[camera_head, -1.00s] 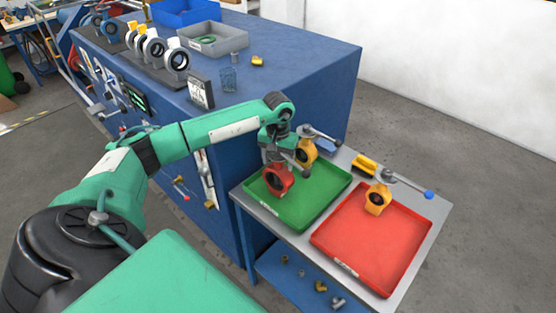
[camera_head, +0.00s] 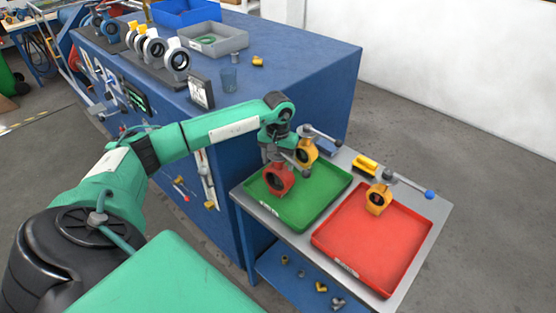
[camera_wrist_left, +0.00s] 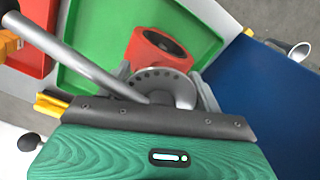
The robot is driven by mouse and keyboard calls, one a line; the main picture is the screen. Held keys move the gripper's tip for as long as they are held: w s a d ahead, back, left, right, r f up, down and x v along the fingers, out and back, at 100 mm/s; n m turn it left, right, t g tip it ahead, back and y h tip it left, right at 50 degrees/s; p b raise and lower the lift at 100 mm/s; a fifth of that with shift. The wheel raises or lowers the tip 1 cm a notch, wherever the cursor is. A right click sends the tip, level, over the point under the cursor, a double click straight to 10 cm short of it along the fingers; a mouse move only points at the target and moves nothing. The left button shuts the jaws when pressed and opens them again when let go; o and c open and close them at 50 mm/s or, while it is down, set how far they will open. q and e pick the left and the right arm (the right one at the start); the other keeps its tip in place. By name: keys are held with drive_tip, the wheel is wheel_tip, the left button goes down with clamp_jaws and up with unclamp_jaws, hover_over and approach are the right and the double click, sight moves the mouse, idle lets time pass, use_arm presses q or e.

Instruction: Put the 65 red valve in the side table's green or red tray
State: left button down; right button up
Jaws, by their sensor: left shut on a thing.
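The red valve (camera_head: 279,179) is at the left part of the green tray (camera_head: 316,205) on the side table. My left gripper (camera_head: 277,158) is above it and shut on the valve's top, by its grey neck or handle. In the left wrist view the red valve (camera_wrist_left: 159,48) shows beyond the gripper, with its grey notched disc and long lever in front. Whether its base touches the tray floor I cannot tell. A yellow valve (camera_head: 306,153) stands at the back of the green tray. The red tray (camera_head: 370,245) lies to the right. My right gripper is not in view.
A yellow item (camera_head: 365,164) lies behind the trays. The blue workbench (camera_head: 320,85) is close to the left. The red tray's front is clear.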

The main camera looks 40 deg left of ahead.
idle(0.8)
use_arm(q)
drive_tip(key=c, duration=0.7)
unclamp_jaws()
drive_tip(key=shift+d, duration=0.1)
drive_tip(key=shift+c, duration=0.2)
drive_tip(key=shift+o, duration=0.5)
drive_tip(key=o, duration=0.6)
drive_tip(key=shift+f, duration=0.15)
drive_tip(key=shift+r+b, duration=0.3)
drive_tip(key=shift+r, duration=0.1)
wheel_tip(320, 180, up, 13)
drive_tip(key=b, duration=0.3)
drive_tip(key=shift+r, duration=0.15)
